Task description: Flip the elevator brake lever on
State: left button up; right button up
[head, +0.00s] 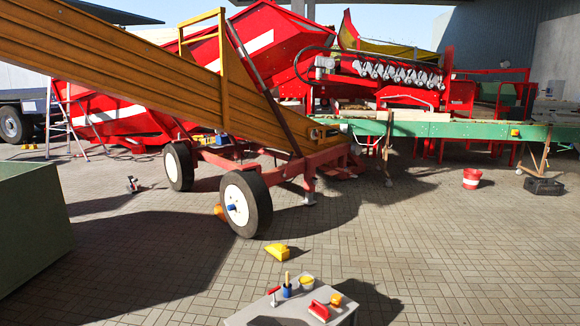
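The elevator (130,75) is a long yellow-orange inclined conveyor that rises to the upper left. It stands on a red wheeled chassis (285,170) with a near wheel (238,204) and a farther wheel (178,167), both black with white hubs. A small blue and yellow part (221,138) shows on the chassis under the conveyor. It is too small to tell whether this is the brake lever, and I cannot make out a lever or its position for sure. Neither of my grippers is in view.
A grey table (258,313) with several small tools stands close at the bottom. A yellow object (282,252) lies on the paving beyond it. A green container (30,225) stands at left, a red bucket (472,179) at right. Paving before the wheels is mostly clear.

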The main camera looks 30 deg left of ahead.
aim_at(284, 175)
jog(key=i+u, duration=0.1)
jog(key=i+z, duration=0.15)
jog(key=i, duration=0.6)
jog(key=i+z, duration=0.15)
jog(key=i, duration=0.6)
jog(key=i+j+z, duration=0.2)
jog(key=i, duration=0.5)
jog(key=i+u, duration=0.15)
jog(key=i, duration=0.3)
jog(key=i+u, duration=0.15)
jog(key=i, duration=0.35)
jog(key=i+l+u, duration=0.15)
jog(key=i, duration=0.3)
jog(key=i+l+u, duration=0.15)
jog(key=i, duration=0.3)
jog(key=i+l+u, duration=0.15)
jog(key=i, duration=0.3)
jog(key=i+l+u, duration=0.15)
jog(key=i, duration=0.3)
jog(key=i+j+u, duration=0.3)
jog(key=i, duration=0.3)
jog(key=i+u, duration=0.25)
jog(key=i, duration=0.35)
jog(key=i+l+u, duration=0.15)
jog(key=i+u, duration=0.15)
jog(key=i, duration=0.3)
jog(key=i+l+u, duration=0.25)
jog(key=i, duration=1.95)
jog(key=j, duration=0.1)
